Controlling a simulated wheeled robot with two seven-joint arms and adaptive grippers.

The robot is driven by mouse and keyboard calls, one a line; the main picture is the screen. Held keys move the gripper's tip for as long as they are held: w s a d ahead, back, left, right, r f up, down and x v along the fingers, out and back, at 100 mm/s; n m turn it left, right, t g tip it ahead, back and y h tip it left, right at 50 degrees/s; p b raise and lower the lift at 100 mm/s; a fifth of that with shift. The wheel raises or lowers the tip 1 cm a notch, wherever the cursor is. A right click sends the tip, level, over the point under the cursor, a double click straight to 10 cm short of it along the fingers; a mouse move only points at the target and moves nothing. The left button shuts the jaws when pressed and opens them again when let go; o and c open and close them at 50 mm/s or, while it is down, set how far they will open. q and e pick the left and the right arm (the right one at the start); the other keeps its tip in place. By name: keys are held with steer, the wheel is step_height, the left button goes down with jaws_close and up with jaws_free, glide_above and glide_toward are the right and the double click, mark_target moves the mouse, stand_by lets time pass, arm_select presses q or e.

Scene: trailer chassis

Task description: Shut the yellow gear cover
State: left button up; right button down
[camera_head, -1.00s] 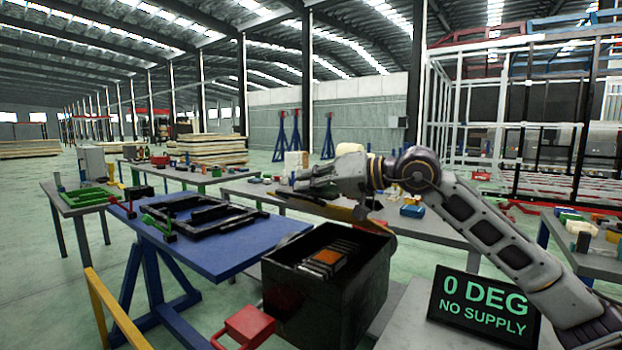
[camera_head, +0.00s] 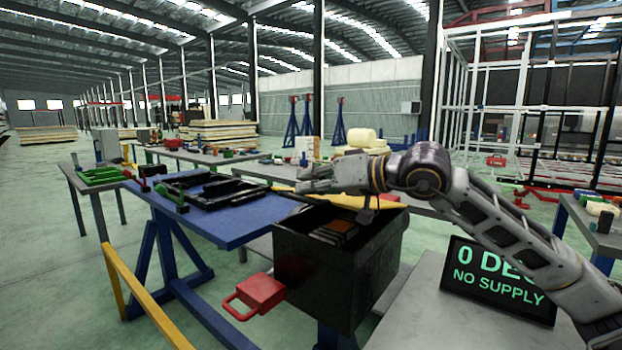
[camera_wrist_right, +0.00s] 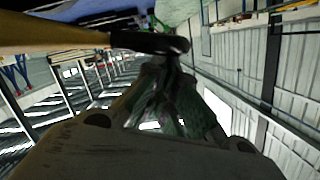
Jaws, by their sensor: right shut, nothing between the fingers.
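The yellow gear cover (camera_head: 350,199) shows as a thin yellow strip, nearly edge-on, over the open top of a black box (camera_head: 318,277). A gap shows between them, with brownish parts (camera_head: 338,230) visible inside the box. My right gripper (camera_head: 301,185) is shut and empty, with its fingers pointing left just above the cover; I cannot tell whether they touch it. In the right wrist view, a yellow bar (camera_wrist_right: 50,36) with a black end crosses near my right gripper (camera_wrist_right: 165,75), probably part of the cover. My left gripper is not in view.
A red handle (camera_head: 255,295) sticks out at the box's front left. A blue table (camera_head: 225,227) with a black frame (camera_head: 205,190) stands to the left. A yellow rail (camera_head: 140,300) is in front. A "0 DEG NO SUPPLY" sign (camera_head: 500,280) stands on the right on a grey surface.

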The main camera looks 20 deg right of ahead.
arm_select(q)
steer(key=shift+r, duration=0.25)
arm_select(e)
steer(key=shift+a+f, duration=0.1)
steer(key=shift+f, duration=0.15)
steer(key=shift+r, duration=0.2)
step_height(320, 180, up, 10)
steer(key=shift+f, duration=0.15)
stand_by(1.4)
stand_by(0.4)
